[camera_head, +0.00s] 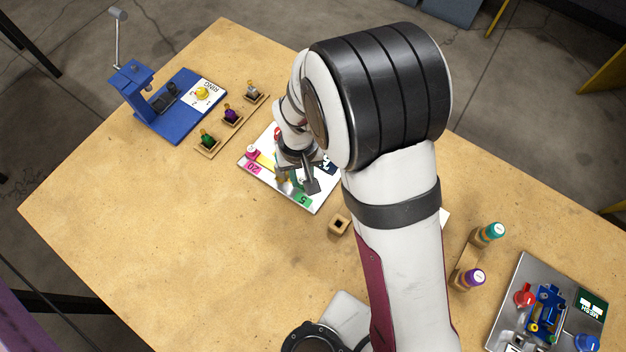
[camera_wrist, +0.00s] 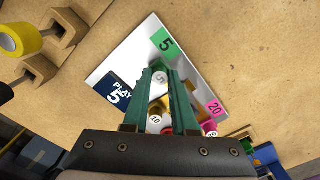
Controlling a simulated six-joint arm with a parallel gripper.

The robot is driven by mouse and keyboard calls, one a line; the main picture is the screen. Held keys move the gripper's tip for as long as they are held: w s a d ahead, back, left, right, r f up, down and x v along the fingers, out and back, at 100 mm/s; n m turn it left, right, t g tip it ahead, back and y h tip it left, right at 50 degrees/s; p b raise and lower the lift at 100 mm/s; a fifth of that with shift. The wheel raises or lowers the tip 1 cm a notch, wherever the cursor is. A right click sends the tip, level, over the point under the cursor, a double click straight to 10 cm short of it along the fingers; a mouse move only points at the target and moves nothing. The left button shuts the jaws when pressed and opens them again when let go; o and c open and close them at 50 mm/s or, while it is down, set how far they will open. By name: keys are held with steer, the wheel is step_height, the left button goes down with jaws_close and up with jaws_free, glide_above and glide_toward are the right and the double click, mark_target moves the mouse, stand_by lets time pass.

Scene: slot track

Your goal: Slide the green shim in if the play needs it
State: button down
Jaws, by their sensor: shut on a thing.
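A white board (camera_head: 312,206) lies mid-table, and it also shows in the wrist view (camera_wrist: 105,74). It has a green "5" patch (camera_wrist: 166,44), a pink "20" patch (camera_wrist: 216,106) and a dark plate reading "PLAY 5" (camera_wrist: 121,92). My gripper (camera_wrist: 161,73) is over the board, shut on the green shim (camera_wrist: 160,78), whose pale round top reads "5". The fingers hide most of its body. Other round tops, "10" (camera_wrist: 155,119) and pink "20" (camera_wrist: 210,128), sit nearer the wrist. Whether the green shim touches the board or a slot cannot be seen.
A blue fixture (camera_head: 178,122) with a lever stands far left, beside small wooden holders with knobs (camera_head: 207,142). A small empty wooden block (camera_head: 339,223) lies near the board. The left front table is clear.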

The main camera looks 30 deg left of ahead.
mark_target(300, 179)
steer(key=shift+a, duration=0.3)
steer(key=c, duration=0.7)
jaws_free()
steer(key=shift+d, duration=0.1)
steer(key=shift+r, duration=0.1)
step_height(300, 179, up, 16)
steer(key=shift+f, duration=0.15)
